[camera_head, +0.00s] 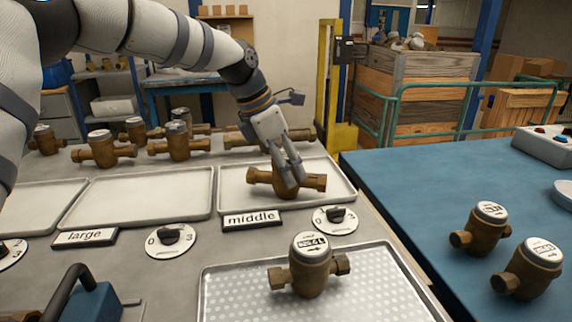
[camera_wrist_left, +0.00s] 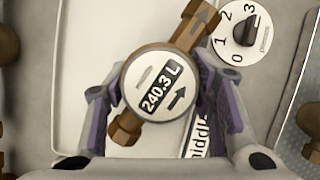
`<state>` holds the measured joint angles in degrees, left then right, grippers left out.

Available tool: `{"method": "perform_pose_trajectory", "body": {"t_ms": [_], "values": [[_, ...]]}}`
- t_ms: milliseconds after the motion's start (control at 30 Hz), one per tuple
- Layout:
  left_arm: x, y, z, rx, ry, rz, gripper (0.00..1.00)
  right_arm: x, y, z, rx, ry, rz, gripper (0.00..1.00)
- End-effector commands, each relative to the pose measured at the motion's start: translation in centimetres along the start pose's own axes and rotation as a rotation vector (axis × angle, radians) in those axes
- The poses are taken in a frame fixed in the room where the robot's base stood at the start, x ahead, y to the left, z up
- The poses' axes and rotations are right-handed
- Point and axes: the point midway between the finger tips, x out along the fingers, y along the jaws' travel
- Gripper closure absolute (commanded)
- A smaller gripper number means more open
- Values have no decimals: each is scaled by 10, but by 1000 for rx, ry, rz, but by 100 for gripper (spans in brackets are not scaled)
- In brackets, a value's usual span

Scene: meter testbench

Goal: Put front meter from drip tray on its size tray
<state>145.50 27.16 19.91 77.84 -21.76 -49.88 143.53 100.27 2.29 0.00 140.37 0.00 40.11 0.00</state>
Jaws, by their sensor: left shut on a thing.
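My left gripper (camera_head: 291,172) is shut on a brass meter (camera_head: 261,178) at the tray labelled "middle" (camera_head: 344,190). In the left wrist view this meter (camera_wrist_left: 150,85) has a white dial reading 240.3 L, with my gripper's fingers (camera_wrist_left: 155,100) on both sides of its round body. Its pipe lies level, low over or on the tray; I cannot tell whether it touches. Another brass meter (camera_head: 311,265) with a white dial stands upright on the dotted drip tray (camera_head: 378,285) in front. My right gripper is not in view.
An empty tray (camera_head: 140,195) labelled "large" (camera_head: 84,237) lies to the left. Knobs (camera_head: 335,218) sit in front of the trays. Several meters (camera_head: 178,142) stand behind them. Two meters (camera_head: 485,228) stand on the blue table at right. A blue block with a black handle (camera_head: 80,295) is front left.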

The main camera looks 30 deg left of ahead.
Motion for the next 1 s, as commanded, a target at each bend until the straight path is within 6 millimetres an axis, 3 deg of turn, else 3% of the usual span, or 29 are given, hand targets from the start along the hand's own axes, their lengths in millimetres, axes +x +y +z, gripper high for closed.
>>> {"method": "perform_pose_trajectory", "body": {"t_ms": [100, 133, 200, 567, 900, 1000], "values": [[1, 0, 0, 1, -3, 2, 100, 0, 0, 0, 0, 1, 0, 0], [2, 0, -1, 0, 0, 1, 44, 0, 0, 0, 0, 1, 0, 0], [2, 0, -1, 0, 0, 0, 30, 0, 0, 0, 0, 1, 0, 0], [-4, 0, 1, 0, -1, 1, 30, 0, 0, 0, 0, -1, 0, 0], [-91, 0, 1, 0, -2, 4, 30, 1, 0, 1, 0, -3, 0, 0], [-108, 0, 1, 0, -1, 2, 30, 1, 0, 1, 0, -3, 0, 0]]}}
